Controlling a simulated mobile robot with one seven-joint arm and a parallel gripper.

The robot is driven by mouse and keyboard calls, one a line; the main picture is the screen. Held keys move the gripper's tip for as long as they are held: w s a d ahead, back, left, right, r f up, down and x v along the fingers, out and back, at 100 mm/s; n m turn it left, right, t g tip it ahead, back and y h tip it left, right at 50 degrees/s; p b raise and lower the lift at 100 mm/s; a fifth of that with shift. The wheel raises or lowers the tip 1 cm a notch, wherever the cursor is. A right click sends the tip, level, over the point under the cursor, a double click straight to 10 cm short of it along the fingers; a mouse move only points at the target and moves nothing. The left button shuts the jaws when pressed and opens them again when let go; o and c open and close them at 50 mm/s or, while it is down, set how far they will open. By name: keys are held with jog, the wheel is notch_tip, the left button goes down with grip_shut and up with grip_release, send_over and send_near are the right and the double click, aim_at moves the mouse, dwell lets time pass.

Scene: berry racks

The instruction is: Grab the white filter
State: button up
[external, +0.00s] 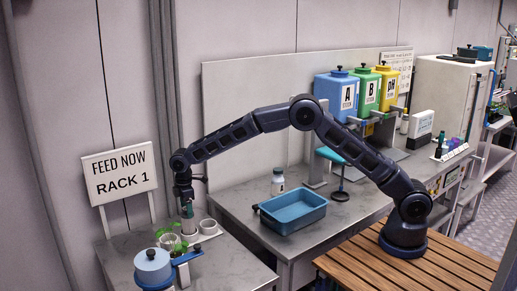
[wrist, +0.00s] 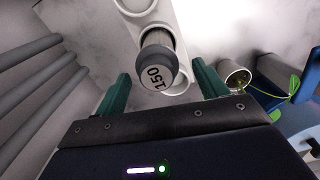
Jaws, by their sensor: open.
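My gripper (wrist: 161,70) is open, with one green finger on each side of the cylinder and gaps between. In the external view my gripper (external: 187,211) points down at the holder on the left bench, next to a white round cup (external: 208,225).
A pot with a green plant (wrist: 235,76) is close to the right finger. A blue lidded container (external: 153,268) stands in front on the left bench. The "FEED NOW RACK 1" sign (external: 120,172) is behind. A blue tray (external: 293,211) lies on the middle bench.

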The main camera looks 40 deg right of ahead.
aim_at(188, 223)
jog(key=f, duration=0.5)
jog(key=shift+w, duration=0.2)
jog(key=c, duration=1)
